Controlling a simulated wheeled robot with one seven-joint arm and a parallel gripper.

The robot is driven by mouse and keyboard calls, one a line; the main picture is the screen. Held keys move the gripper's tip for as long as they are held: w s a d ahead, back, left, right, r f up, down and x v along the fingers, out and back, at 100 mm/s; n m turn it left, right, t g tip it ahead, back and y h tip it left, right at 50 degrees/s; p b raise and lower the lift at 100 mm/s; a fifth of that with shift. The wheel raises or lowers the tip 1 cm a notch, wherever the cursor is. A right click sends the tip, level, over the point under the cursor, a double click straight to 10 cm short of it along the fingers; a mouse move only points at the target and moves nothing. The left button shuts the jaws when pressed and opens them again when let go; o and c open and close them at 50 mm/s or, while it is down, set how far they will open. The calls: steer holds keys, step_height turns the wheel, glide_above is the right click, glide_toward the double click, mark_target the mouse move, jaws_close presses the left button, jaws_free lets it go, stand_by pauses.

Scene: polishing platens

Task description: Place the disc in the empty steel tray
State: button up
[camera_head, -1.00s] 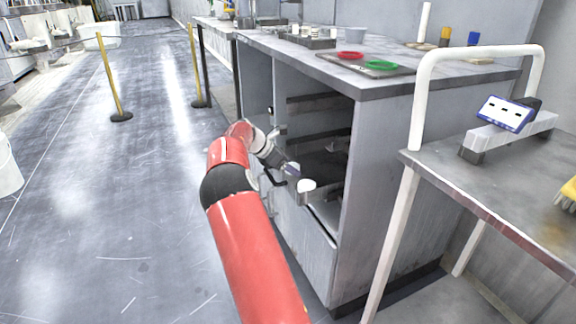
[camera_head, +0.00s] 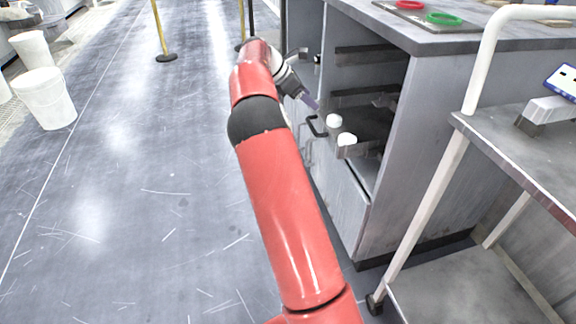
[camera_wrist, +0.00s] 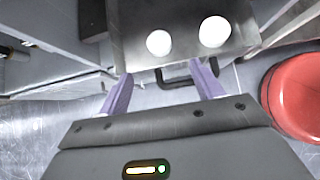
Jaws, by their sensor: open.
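Two white round pieces, disc-like from above, sit side by side at the cabinet's open front; the left one (camera_head: 334,120) and the right one (camera_head: 346,139) also show in the wrist view, left (camera_wrist: 159,42) and right (camera_wrist: 214,31). There they rest on a grey metal surface (camera_wrist: 133,48); I cannot tell whether it is a tray. In the head view my gripper (camera_head: 312,102) is left of and above the white pieces. No empty steel tray is clearly identifiable.
The grey cabinet (camera_head: 392,150) has an open bay with shelves and a black handle (camera_head: 316,127). A red ring (camera_head: 409,4) and a green ring (camera_head: 444,18) lie on its top. A metal cart (camera_head: 530,165) stands right.

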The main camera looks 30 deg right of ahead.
steer(key=s+a+r+m+t+y, duration=0.3)
steer(key=s+a+r+m, duration=0.15)
steer(key=s+a, duration=0.5)
steer(key=s+a+r+m+t+y, duration=0.2)
steer(key=s+a+r+m+y, duration=0.25)
steer(key=s+a, duration=0.5)
steer(key=s+a+f+m+t, duration=0.1)
steer(key=s+a+f+m, duration=0.1)
steer(key=s, duration=0.4)
steer(key=s+a+f+m, duration=0.2)
steer(key=s+a, duration=0.3)
steer(key=s, duration=0.1)
steer(key=s+a+f+m+t+y, duration=0.1)
steer(key=s+a+f+m, duration=0.1)
steer(key=s, duration=0.4)
steer(key=shift+s+a+f+t, duration=0.25)
steer(key=shift+s+a+t, duration=0.05)
steer(key=shift+a, duration=0.45)
